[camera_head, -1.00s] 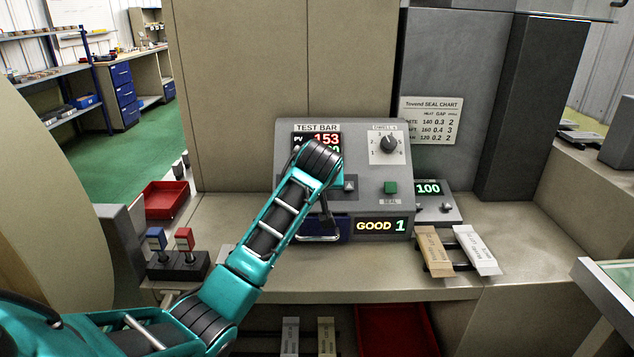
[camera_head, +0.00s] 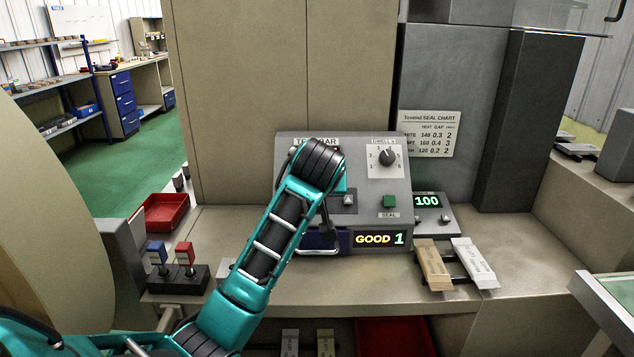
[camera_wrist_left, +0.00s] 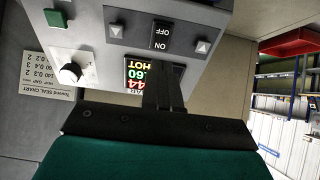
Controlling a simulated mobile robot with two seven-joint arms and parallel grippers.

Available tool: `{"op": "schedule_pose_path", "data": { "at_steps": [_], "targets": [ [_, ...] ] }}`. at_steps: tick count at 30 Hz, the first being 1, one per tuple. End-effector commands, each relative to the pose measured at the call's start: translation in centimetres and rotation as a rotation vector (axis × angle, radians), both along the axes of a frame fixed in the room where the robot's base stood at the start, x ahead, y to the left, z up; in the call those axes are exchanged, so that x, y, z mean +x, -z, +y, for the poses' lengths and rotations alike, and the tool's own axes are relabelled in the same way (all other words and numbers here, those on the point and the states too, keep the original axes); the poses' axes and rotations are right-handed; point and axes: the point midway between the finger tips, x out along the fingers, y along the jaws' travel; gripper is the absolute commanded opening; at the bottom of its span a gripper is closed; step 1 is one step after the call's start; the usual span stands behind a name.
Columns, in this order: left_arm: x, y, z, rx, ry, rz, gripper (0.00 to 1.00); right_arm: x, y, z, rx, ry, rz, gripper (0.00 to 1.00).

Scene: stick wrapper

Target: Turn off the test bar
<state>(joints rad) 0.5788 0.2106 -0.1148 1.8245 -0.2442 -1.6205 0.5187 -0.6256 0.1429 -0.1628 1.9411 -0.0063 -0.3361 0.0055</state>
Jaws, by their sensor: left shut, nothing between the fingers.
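The grey test bar unit (camera_head: 352,150) stands on the bench, its title and display mostly hidden by my left arm in the head view. My right gripper is not in view.
The unit also has a dial (camera_head: 387,157), a green SEAL button (camera_head: 390,201) and a GOOD 1 readout (camera_head: 380,239). A block with blue and red levers (camera_head: 178,279) and a red tray (camera_head: 166,212) are left. Two wrapped bars (camera_head: 433,264) lie right.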

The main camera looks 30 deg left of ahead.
Motion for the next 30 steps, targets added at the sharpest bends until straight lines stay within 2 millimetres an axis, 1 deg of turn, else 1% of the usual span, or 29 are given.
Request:
{"op": "schedule_pose_path", "data": {
  "at_steps": [1, 3, 6, 10, 15, 30],
  "targets": [
    [-0.7, -0.8, -0.5, -0.002, 0.001, -0.003, 0.00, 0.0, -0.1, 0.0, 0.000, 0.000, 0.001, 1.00],
    [-1.6, -1.7, -1.1, -0.001, 0.002, -0.004, 0.00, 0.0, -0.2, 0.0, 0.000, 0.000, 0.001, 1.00],
    [-2.7, -2.6, -1.7, -0.001, 0.001, -0.003, 0.00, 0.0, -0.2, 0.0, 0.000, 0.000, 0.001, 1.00],
    [-3.5, -3.3, -2.2, 0.000, 0.001, -0.001, 0.00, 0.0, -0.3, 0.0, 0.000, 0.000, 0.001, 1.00],
    [-3.9, -3.6, -2.4, 0.000, 0.000, 0.000, 0.00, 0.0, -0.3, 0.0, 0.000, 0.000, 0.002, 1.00],
    [-3.8, -3.6, -2.4, 0.000, 0.000, 0.000, 0.00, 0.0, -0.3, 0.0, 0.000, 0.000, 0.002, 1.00]
  ]
}}
